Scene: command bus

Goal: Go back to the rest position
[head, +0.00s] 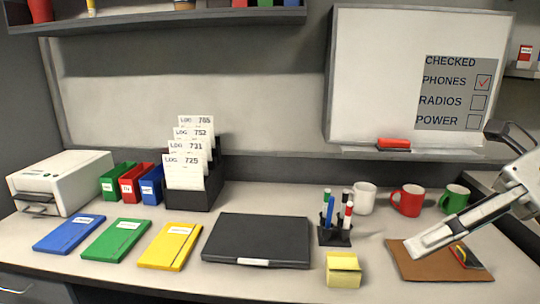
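My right gripper (435,237) comes in from the right edge, pale grey and pointing down-left. It overlaps the brown clipboard or board (415,267) at the right of the desk in the picture. A dark curved part shows higher up beside my arm. I cannot tell whether the fingers are apart or together, or whether they touch the board. No held object is visible. My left gripper is not in view.
The desk bears a printer (62,180), blue, green and yellow folders, a closed black laptop (258,238), a pen holder (334,234), yellow notes (343,270), and white, red (407,200) and green mugs. A whiteboard (390,60) hangs behind; a shelf (160,19) overhangs upper left.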

